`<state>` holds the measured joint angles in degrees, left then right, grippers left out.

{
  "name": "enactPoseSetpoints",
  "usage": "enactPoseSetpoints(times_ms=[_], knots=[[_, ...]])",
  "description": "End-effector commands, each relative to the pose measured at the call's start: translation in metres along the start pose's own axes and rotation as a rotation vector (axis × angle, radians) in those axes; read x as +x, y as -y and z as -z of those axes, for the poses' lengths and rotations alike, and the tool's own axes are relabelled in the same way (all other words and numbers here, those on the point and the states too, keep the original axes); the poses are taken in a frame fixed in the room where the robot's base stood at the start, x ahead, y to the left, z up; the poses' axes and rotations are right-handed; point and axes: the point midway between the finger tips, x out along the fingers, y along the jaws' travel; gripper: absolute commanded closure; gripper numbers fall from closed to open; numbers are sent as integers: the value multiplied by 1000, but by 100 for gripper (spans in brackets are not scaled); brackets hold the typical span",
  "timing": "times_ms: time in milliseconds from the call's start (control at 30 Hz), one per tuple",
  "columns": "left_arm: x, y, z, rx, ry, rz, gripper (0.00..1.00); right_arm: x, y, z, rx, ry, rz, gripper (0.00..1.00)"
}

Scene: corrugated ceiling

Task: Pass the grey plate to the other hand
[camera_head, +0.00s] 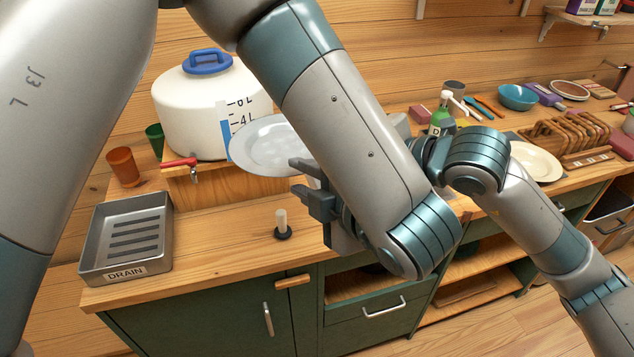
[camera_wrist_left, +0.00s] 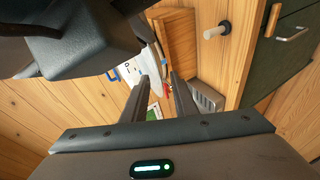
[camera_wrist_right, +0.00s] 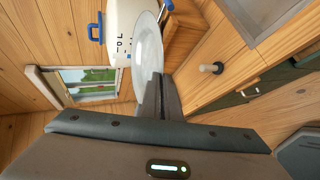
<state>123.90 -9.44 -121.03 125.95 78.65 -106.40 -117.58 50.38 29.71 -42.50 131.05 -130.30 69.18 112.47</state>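The grey plate (camera_head: 262,143) is held tilted in the air in front of the white jug, its right part hidden behind my left arm. In the right wrist view, the plate (camera_wrist_right: 148,62) stands edge-on at my right gripper (camera_wrist_right: 162,80), whose fingers are closed on its rim. The head view hides that gripper behind my left arm. My left gripper (camera_head: 298,177) is near the plate's right edge, its fingers apart.
The white jug (camera_head: 190,110) with blue lid handle stands behind the plate, beside orange (camera_head: 123,166) and green cups. A metal drain tray (camera_head: 125,235) sits at the counter's left end. A short peg (camera_head: 282,225) stands below the plate. Bare counter lies between tray and peg.

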Motion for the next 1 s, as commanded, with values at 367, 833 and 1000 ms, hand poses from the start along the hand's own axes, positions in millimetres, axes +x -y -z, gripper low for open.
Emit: enactPoseSetpoints(times_ms=[367, 833, 1000], knots=[[35, 0, 0, -1, -1, 0, 74, 0, -1, 0, -1, 0, -3, 100], [37, 0, 0, 0, 0, 0, 100, 0, -1, 0, -1, 0, -3, 100], [36, -1, 0, -1, 0, -2, 100, 0, -1, 0, -1, 0, -3, 80]])
